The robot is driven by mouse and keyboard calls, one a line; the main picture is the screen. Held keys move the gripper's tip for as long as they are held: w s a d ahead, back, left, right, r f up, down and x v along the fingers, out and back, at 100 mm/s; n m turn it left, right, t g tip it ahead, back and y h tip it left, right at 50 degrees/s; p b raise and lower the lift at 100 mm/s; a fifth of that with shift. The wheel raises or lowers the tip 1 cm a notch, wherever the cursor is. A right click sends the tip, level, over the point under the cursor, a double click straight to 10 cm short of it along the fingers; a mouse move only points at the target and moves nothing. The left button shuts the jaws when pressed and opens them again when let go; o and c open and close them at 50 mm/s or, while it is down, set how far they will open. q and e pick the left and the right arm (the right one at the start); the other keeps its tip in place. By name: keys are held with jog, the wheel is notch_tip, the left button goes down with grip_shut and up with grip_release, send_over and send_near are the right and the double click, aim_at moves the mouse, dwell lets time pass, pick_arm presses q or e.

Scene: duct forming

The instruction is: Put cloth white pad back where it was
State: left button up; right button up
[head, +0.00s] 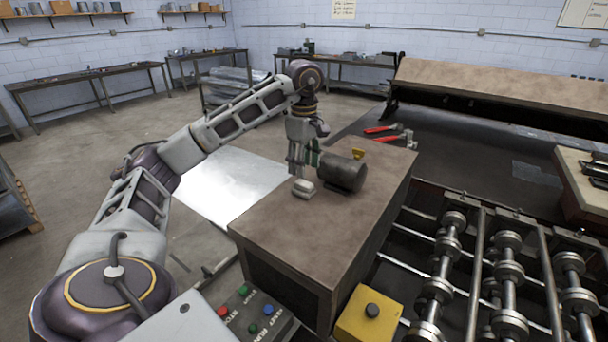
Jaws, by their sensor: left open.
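A small white cloth pad (304,188) lies on the brown tabletop (270,232), left of a dark grey cylinder (343,172). My left gripper (303,172) points down just above the pad, with its fingers apart. From this view I cannot tell whether the fingertips touch the pad. My right gripper is not in view.
A roller machine (445,250) is at the right, with a yellow button box (368,316) in front. The tabletop's near part is clear.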

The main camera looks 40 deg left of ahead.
aim_at(304, 183)
pick_arm(q)
jog(key=shift+r+p, duration=1.25)
jog(key=shift+r, duration=1.35)
jog(key=shift+f, duration=0.1)
